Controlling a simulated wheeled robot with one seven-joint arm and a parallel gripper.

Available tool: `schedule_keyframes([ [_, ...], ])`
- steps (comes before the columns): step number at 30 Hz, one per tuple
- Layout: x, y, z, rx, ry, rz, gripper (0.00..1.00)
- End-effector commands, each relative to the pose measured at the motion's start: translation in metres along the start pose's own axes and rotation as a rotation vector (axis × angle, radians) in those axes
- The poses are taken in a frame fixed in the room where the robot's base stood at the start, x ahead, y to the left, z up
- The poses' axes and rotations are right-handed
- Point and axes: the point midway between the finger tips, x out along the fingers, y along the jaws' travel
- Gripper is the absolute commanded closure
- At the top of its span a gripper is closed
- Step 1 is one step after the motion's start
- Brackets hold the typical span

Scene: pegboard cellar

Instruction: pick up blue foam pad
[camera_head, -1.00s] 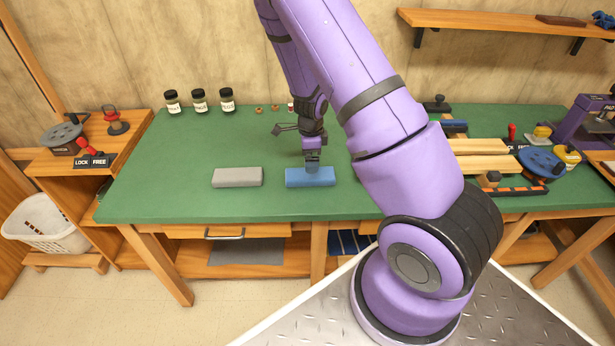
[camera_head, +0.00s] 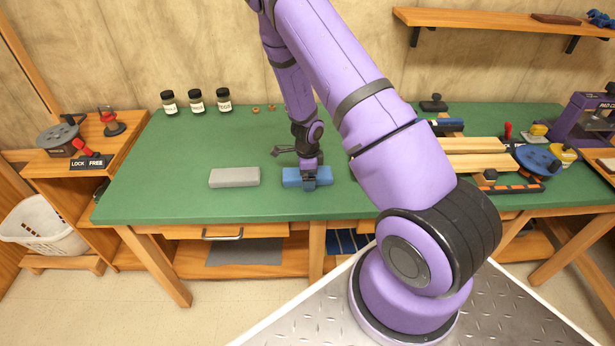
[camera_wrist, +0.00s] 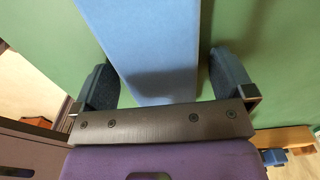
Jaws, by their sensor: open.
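The blue foam pad (camera_head: 291,177) lies flat on the green bench top, near its front edge. My gripper (camera_head: 309,183) is down at the pad, over its middle to right part. In the wrist view the pad (camera_wrist: 145,45) runs between the two dark blue fingers of my gripper (camera_wrist: 163,82). Part of the pad is hidden behind my gripper in the head view.
A grey block (camera_head: 234,177) lies on the bench just left of the pad. Several small jars (camera_head: 196,101) stand at the back left. Wooden boards (camera_head: 475,153) and a blue disc (camera_head: 538,160) sit to the right. The green bench top (camera_head: 160,180) is clear at the left.

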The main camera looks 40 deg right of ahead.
Motion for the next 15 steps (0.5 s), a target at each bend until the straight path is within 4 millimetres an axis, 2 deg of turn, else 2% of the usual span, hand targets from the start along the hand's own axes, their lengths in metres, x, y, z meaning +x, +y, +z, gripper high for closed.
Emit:
schedule_keyframes([
  [1, -0.0001, 0.0, 0.0, 0.0, 0.0, 0.0, 0.07],
  [7, -0.0003, 0.0, 0.0001, 0.0, 0.0, 0.0, 0.53],
  [15, -0.0011, -0.0001, 0.0002, 0.0, 0.0, 0.0, 0.53],
])
